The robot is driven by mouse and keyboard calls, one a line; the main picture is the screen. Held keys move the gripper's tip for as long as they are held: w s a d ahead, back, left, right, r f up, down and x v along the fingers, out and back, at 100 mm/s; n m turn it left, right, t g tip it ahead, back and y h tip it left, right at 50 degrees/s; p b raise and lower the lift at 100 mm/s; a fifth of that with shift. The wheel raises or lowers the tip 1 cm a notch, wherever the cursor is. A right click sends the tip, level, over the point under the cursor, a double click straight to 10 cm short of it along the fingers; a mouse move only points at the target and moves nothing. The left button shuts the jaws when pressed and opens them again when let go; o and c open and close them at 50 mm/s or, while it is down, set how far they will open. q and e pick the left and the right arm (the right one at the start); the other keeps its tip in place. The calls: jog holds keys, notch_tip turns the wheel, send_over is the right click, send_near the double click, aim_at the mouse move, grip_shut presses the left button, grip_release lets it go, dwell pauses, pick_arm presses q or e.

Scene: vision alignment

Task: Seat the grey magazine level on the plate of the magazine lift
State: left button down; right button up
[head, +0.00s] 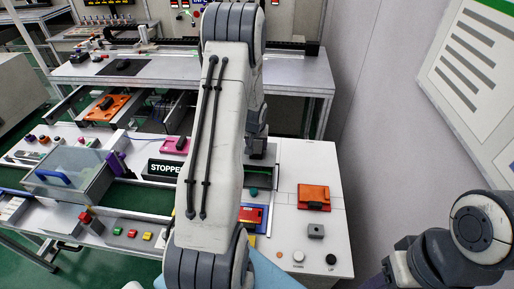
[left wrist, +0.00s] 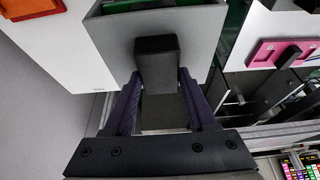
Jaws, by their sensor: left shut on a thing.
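In the left wrist view the grey magazine (left wrist: 196,22) is a box-like body with a black block handle (left wrist: 157,62) on its near face. The two purple fingers of my left gripper (left wrist: 158,82) are shut on this handle. In the head view my left gripper (head: 258,149) is at the right of my large arm, over the back part of the white bench. The magazine's underside is hidden, so I cannot tell if it touches the lift plate or is level. I cannot make out the plate itself.
A pink item (head: 174,145) and the STOPPED sign (head: 164,169) stand left of my arm. A wall bounds the right side.

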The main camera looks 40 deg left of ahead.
pick_arm(q)
jog(key=shift+w, duration=0.1)
jog(key=shift+f, duration=0.2)
jog(key=shift+c, duration=1)
grip_release()
jog(key=shift+r, duration=0.1)
jog(key=shift+r, duration=0.2)
jog(key=p+v, duration=0.1)
jog(key=v, duration=0.4)
jog(key=shift+p, duration=0.4)
jog(key=b+v, duration=0.1)
jog(key=v, duration=0.5)
jog(key=shift+s+d+r, duration=0.2)
jog(key=shift+s+r, duration=0.05)
jog(key=shift+r, duration=0.05)
